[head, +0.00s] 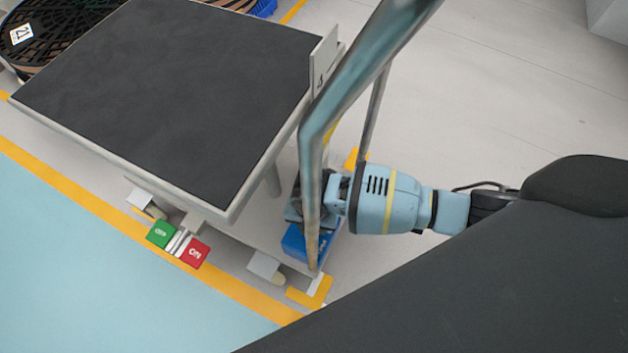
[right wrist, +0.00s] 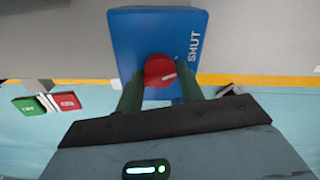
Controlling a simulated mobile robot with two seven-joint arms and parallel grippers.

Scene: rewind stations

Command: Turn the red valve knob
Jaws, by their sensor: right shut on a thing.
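The red valve knob (right wrist: 159,70) is round with a pale mark on its face. It sits on a blue box (right wrist: 158,35) lettered SHUT. In the right wrist view my right gripper (right wrist: 160,86) has one dark finger on each side of the knob and is shut on it. In the head view my right gripper (head: 304,208) is over the blue box (head: 296,243), partly behind a metal bar. The knob is hidden there. My left gripper is in neither view.
A bent metal bar (head: 312,165) stands in front of my right gripper. A dark-topped table (head: 170,90) is to the left. Below it are a green block (head: 161,234) and a red ON block (head: 194,253). A black reel (head: 60,35) lies at far left.

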